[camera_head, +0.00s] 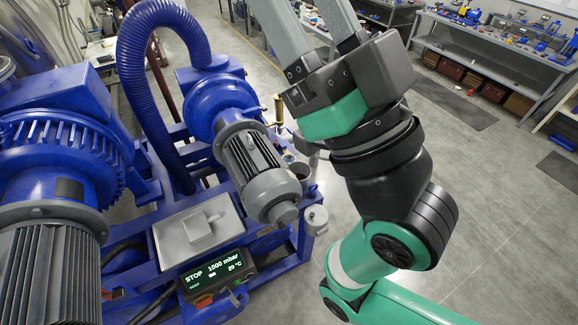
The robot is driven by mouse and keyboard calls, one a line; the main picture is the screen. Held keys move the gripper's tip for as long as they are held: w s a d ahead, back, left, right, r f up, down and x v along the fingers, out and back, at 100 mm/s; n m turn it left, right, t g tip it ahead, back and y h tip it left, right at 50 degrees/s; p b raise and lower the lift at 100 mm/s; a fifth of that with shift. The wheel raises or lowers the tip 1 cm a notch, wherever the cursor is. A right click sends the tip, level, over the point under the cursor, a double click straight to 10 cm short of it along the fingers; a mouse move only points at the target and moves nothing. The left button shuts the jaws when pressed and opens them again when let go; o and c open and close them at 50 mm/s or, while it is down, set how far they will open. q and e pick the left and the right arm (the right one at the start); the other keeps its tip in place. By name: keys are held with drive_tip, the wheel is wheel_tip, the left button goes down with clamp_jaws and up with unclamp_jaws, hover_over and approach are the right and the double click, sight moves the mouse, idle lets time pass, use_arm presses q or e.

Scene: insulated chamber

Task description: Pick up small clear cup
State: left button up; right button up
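I cannot make out a small clear cup with certainty. A small pale round item (289,158) stands beside the grey motor, too small to identify. My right gripper (311,18) is at the top middle. Its two grey fingers are clearly apart, with floor and clutter showing between them. Their tips are cut off by the top edge, so anything at the tips is hidden. My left gripper is not in view.
A blue pump machine with a grey motor (262,172) and a lit display (214,272) fills the left. A workbench (490,45) with blue items stands at the top right.

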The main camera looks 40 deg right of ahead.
idle(0.4)
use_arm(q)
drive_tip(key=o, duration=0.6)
